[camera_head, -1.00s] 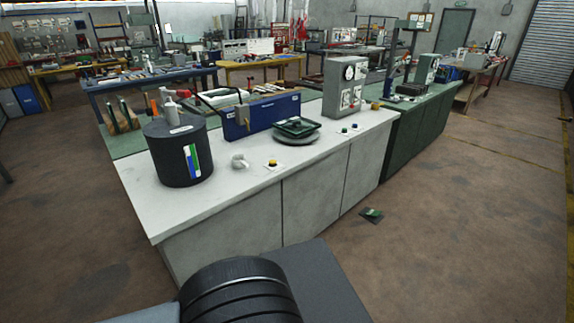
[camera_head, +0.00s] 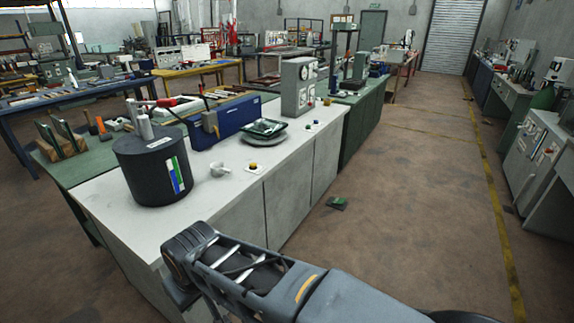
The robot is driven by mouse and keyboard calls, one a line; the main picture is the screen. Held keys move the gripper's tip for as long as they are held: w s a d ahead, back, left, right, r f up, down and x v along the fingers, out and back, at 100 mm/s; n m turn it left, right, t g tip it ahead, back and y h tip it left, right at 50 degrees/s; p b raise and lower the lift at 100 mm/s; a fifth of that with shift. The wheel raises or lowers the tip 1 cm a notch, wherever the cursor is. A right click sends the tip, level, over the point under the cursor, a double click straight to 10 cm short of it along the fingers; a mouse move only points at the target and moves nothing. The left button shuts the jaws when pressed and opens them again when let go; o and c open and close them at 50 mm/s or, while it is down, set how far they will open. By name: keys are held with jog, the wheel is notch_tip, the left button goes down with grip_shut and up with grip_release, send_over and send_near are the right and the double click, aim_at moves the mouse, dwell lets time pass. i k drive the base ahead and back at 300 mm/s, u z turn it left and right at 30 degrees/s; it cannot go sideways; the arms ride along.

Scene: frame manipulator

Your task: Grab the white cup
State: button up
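A small white cup (camera_head: 219,170) stands on the white-topped workbench (camera_head: 118,205), just right of a large dark cylinder (camera_head: 150,165). A yellow button on a small base (camera_head: 253,167) is to its right. My arm reaches in from the lower right, and its dark elbow is in front of the bench, below and nearer than the cup. The end of my arm and my gripper are not visible in this view.
A blue box (camera_head: 228,118) and a grey round plate with a dark green tray (camera_head: 264,132) stand behind the cup. A grey panel box (camera_head: 298,88) is farther right. A small green object (camera_head: 338,203) lies on the floor, which is open to the right.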

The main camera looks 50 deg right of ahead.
aim_at(218, 169)
jog(key=z, duration=0.4)
jog(key=i, duration=1)
jog(key=z, duration=0.05)
